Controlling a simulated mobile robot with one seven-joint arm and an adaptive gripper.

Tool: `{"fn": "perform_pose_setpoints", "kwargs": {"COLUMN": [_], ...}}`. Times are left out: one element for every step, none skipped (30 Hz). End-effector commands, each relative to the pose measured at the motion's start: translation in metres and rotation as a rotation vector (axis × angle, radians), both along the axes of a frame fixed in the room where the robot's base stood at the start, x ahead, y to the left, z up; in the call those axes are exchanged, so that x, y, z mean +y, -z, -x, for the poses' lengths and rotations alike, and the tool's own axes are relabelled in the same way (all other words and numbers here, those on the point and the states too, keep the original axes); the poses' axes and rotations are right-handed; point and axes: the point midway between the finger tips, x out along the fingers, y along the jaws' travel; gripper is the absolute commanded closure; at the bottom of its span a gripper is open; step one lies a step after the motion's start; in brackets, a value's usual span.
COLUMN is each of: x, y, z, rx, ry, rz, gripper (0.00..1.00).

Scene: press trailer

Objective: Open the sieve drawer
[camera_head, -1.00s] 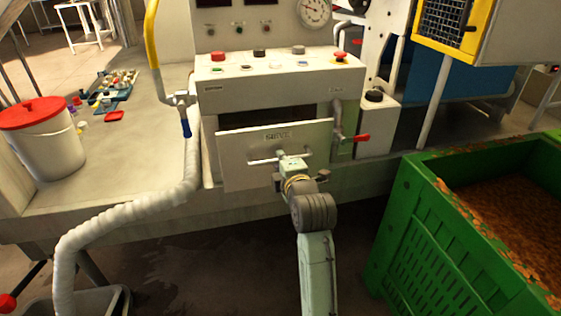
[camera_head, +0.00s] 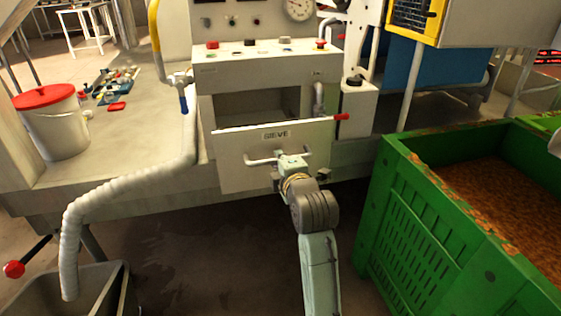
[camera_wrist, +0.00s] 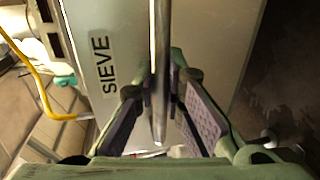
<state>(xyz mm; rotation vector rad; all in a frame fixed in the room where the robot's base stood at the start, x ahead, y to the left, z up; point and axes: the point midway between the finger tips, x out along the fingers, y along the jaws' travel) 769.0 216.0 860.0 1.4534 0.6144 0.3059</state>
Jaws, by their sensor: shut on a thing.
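The sieve drawer (camera_head: 234,172) has a pale front panel marked SIEVE. It stands out from the white machine, and a dark opening (camera_head: 258,106) shows behind and above its front. A metal bar handle (camera_head: 262,161) runs across the panel; it also shows in the wrist view (camera_wrist: 160,60), running between my fingers. My gripper (camera_head: 290,160) is shut on this handle, with both finger pads (camera_wrist: 161,100) against the bar. How far the drawer runs back inside the machine is hidden by its front.
A green crate (camera_head: 425,245) of brown matter stands close on the right. A red-tipped lever (camera_head: 341,117) is at the drawer's top right corner. A ribbed hose (camera_head: 130,182) drops into a grey bin (camera_head: 100,290) at left. Floor between bin and crate is clear.

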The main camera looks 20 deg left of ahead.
Motion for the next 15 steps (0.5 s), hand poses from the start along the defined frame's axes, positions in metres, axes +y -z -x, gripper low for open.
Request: {"fn": "perform_pose_setpoints", "kwargs": {"x": [-0.0003,-0.0003,-0.0003,-0.0003,-0.0003,-0.0004,-0.0004,-0.0004,-0.0004,-0.0004,-0.0004,-0.0004,-0.0004,-0.0004,-0.0004], "y": [-0.0004,-0.0005,-0.0005,-0.0006,-0.0006,-0.0007,-0.0007,-0.0007,-0.0007,-0.0007,-0.0007,-0.0007,-0.0007,-0.0007,-0.0007], "z": [-0.0001,-0.0001,-0.0001,-0.0001,-0.0001,-0.0001,-0.0001,-0.0001,-0.0001,-0.0001,-0.0001,-0.0001,-0.0001,-0.0002,-0.0002], "rx": [-0.001,-0.001,-0.001,-0.001,-0.001,-0.001,-0.001,-0.002,-0.002,-0.002,-0.002,-0.002,-0.002,-0.002,-0.002], "ry": [0.000,0.001,0.001,0.001,0.001,0.001,0.001,0.001,0.001,0.001,0.001,0.001,0.001,0.001,0.001], "rz": [-0.001,0.000,0.000,0.000,0.000,0.000,0.000,-0.001,0.000,0.000,0.000,0.000,0.000,0.000,0.000], "gripper": [1.00,1.00,1.00,1.00,1.00,1.00,1.00,1.00,1.00,1.00,1.00,1.00,1.00,0.88,0.86]}}
